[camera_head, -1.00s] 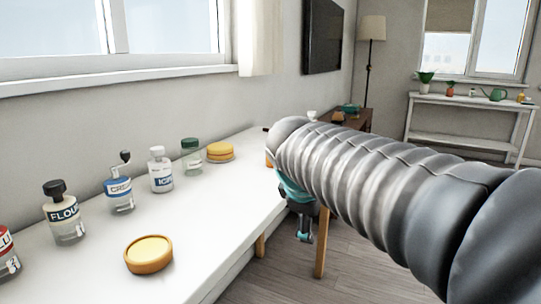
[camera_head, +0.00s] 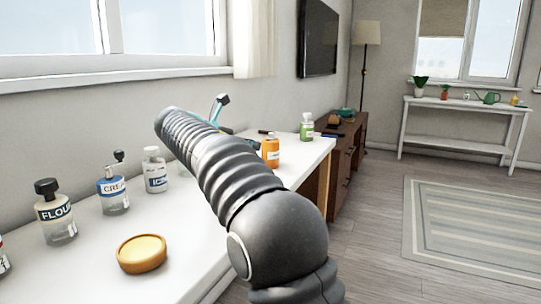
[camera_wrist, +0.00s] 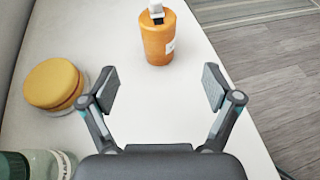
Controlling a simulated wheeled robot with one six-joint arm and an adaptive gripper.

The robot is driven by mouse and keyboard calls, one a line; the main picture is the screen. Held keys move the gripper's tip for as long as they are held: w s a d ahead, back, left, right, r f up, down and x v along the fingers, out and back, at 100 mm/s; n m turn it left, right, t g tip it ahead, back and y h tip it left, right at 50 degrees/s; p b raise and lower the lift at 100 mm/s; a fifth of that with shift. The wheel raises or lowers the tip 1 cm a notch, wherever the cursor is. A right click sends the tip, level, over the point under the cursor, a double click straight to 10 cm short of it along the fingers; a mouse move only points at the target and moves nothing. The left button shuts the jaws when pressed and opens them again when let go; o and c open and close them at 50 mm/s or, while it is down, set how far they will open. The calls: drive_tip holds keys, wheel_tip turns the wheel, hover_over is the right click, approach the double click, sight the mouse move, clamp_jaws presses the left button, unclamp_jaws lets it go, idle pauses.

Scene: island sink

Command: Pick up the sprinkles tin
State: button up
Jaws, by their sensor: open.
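No label reading sprinkles is legible, so I cannot tell for sure which thing is the sprinkles tin. An orange container (camera_head: 270,152) with a pale label stands upright near the counter's far end; in the wrist view it (camera_wrist: 165,40) lies beyond and between my fingertips. A round yellow-orange tin or lid (camera_head: 142,254) lies flat at the front of the counter. Another round yellow one (camera_wrist: 54,84) is left of my gripper in the wrist view. My gripper (camera_wrist: 161,88) is open and empty above the counter; in the head view my arm mostly hides it.
The white counter (camera_head: 205,260) carries a flour bottle (camera_head: 55,215), a cream bottle (camera_head: 112,185) and an icing bottle (camera_head: 155,170) along the wall. A green bottle (camera_head: 306,127) stands at the far corner. A green-capped jar (camera_wrist: 40,160) is close at lower left of the wrist view.

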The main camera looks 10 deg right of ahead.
sight(271, 148)
drive_tip(key=x, duration=0.7)
drive_tip(key=shift+w+d+f, duration=0.1)
drive_tip(key=shift+d+f, duration=0.05)
drive_tip(key=shift+d, duration=0.05)
drive_tip(key=shift+x, duration=2.75)
drive_tip(key=shift+w+a+r, duration=0.1)
drive_tip(key=shift+r, duration=0.15)
drive_tip(key=c, duration=1.3)
